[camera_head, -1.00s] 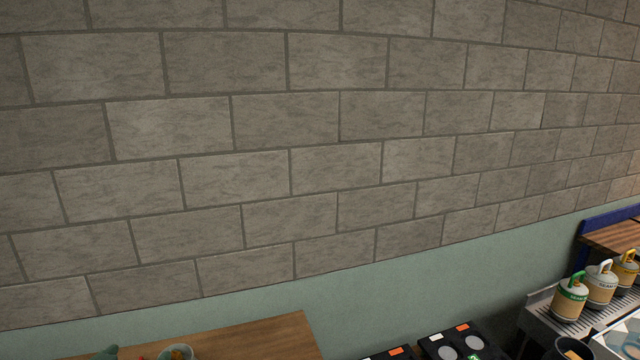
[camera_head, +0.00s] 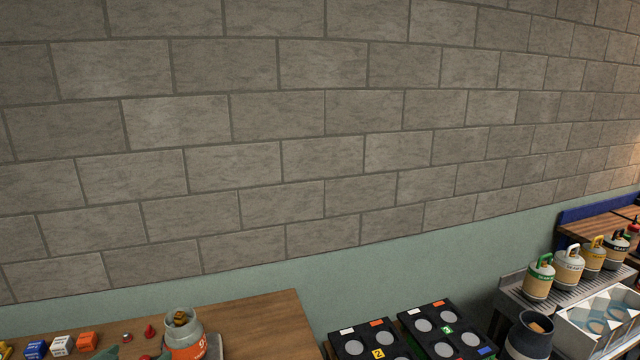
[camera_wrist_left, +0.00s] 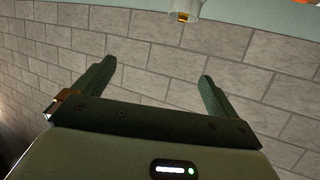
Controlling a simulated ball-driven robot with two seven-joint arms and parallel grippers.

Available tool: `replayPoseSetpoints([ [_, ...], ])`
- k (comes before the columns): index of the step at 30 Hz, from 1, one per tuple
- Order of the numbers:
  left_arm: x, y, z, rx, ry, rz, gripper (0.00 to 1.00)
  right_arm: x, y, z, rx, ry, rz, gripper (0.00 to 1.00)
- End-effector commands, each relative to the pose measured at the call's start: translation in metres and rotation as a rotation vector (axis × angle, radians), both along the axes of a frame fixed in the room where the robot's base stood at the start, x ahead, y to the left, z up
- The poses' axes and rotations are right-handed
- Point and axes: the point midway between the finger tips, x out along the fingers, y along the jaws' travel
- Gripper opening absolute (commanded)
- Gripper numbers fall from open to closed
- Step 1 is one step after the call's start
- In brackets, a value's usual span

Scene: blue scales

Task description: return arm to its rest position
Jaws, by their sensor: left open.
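My left gripper (camera_head: 135,355) shows only as dark green fingertips at the bottom edge of the head view, in front of the wooden table. In the left wrist view, my left gripper (camera_wrist_left: 158,70) has its two dark green fingers spread wide apart with nothing between them. The grey block wall lies behind the fingers there. The rest of the left arm is hidden below the head view. My right gripper is not in view.
The wooden table (camera_head: 262,312) holds a jar with an orange label (camera_head: 185,338) and small coloured blocks (camera_head: 62,345). Black trays (camera_head: 440,330) with round pads stand to its right. Several handled canisters (camera_head: 540,278) stand on a rack at far right. The wall (camera_head: 300,120) is bare.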

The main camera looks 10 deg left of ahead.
Motion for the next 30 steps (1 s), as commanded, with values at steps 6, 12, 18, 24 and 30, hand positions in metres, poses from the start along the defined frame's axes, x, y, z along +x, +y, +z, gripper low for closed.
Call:
replayPoseSetpoints([
  [6, -0.011, -0.019, -0.015, 0.066, 0.068, -0.026, 0.97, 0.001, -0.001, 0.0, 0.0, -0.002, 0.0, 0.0],
  [12, -0.029, -0.046, -0.034, 0.173, 0.167, -0.067, 0.97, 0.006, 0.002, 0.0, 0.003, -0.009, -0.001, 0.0],
  [18, -0.063, -0.084, -0.053, 0.351, 0.322, -0.132, 0.97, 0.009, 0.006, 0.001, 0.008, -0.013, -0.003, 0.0],
  [24, -0.106, -0.12, -0.058, 0.562, 0.496, -0.197, 0.97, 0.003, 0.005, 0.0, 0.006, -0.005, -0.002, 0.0],
  [30, -0.152, -0.141, -0.043, 0.756, 0.678, -0.24, 0.97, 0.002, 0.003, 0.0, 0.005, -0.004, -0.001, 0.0],
])
